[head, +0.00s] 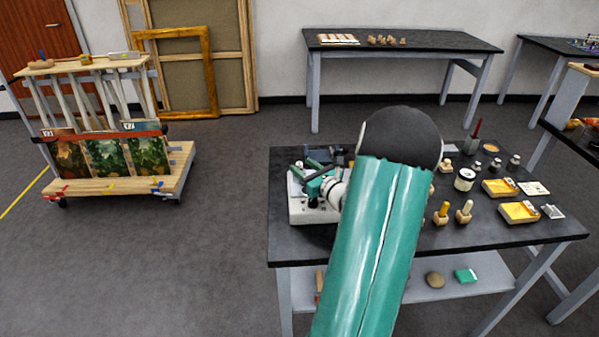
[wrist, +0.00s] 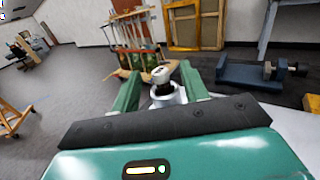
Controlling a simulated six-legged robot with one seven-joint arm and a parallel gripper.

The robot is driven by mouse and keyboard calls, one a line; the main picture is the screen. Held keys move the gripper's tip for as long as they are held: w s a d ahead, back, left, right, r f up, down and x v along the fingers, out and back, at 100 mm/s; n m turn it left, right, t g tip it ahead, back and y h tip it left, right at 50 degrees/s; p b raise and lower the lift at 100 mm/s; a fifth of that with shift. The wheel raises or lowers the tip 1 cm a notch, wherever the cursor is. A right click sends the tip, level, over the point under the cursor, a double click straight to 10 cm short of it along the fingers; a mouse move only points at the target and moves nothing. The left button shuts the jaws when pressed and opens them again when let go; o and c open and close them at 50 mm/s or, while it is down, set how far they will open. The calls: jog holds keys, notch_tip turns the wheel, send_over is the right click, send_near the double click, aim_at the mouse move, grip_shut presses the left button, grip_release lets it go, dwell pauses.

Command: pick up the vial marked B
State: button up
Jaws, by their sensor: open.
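My gripper (wrist: 160,76) is open, with one green finger on each side of a small vial (wrist: 163,92) with a dark neck and a pale stopper. The vial stands upright between the fingers, with a visible gap on each side. No letter B can be read on it. In the head view my gripper (head: 317,178) is low over the left end of the black table (head: 310,248), at a white board (head: 313,214). My arm hides much of the table's middle. Several small stoppered bottles (head: 495,164) stand at the table's right back; their marks are too small to read.
A blue-grey vise (wrist: 253,74) stands close right of my gripper in the wrist view. A picture trolley (head: 120,188) stands on the floor at left.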

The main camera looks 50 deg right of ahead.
aim_at(297, 163)
jog(key=x, duration=0.4)
jog(key=shift+w+d+f, duration=0.1)
jog(key=shift+w+f, duration=0.05)
jog(key=shift+w, duration=0.2)
jog(key=shift+c, duration=0.3)
grip_shut()
